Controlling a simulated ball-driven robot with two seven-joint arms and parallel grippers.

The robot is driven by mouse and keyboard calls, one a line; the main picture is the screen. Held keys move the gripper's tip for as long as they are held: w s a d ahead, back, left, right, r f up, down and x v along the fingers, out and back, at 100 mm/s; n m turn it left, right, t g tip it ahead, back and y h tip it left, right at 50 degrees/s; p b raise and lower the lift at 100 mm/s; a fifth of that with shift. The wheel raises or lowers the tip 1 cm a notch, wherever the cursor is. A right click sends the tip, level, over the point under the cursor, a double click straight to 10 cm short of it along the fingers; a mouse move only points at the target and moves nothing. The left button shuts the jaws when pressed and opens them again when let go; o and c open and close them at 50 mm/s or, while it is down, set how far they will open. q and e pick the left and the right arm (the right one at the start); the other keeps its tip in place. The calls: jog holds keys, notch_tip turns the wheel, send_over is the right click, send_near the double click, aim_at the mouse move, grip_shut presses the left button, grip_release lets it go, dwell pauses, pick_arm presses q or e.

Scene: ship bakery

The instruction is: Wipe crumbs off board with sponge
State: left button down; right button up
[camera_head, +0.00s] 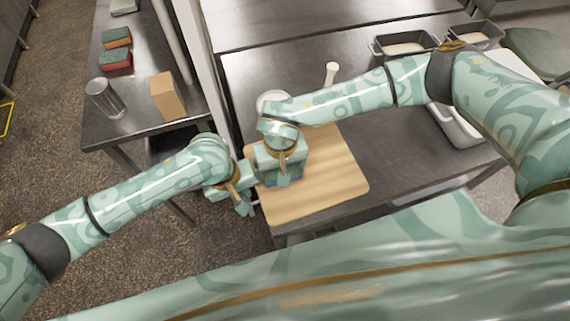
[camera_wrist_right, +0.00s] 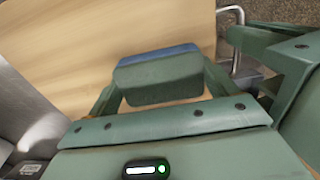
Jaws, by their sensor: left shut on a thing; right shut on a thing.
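The light wooden board (camera_head: 335,180) lies at the left front of the metal table and also fills much of the right wrist view (camera_wrist_right: 60,45). My right gripper (camera_head: 284,178) is over the board's left part, shut on a sponge. The sponge (camera_wrist_right: 160,78) is green with a blue layer on its board side and sits between the fingers. In the head view the gripper mostly hides it. My left gripper (camera_head: 246,190) is at the board's left edge, close beside the right one, and appears shut on that edge. I cannot make out crumbs.
A white round dish (camera_head: 272,100) stands behind the board, with a white-handled item (camera_head: 331,73) nearby. Grey tubs (camera_head: 403,46) stand at the back right. The left table holds a clear glass (camera_head: 104,98), a tan block (camera_head: 168,97) and sponges (camera_head: 116,61). A gap separates the tables.

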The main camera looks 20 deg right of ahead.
aim_at(329, 162)
pick_arm(q)
jog(key=shift+d, duration=0.1)
pick_arm(e)
jog(key=shift+d, duration=5.7)
jog(key=shift+d+f, duration=0.1)
jog(key=shift+d, duration=0.6)
jog(key=shift+s+d, duration=0.1)
jog(key=shift+s, duration=0.1)
jog(key=shift+a+r, duration=0.2)
jog(key=shift+a, duration=1.5)
jog(key=shift+a+f, duration=0.15)
jog(key=shift+a, duration=4.6)
jog(key=shift+d, duration=4.95)
jog(key=shift+d+f, duration=0.1)
jog(key=shift+d, duration=1.4)
jog(key=shift+a+r, duration=0.1)
jog(key=shift+r, duration=2.95)
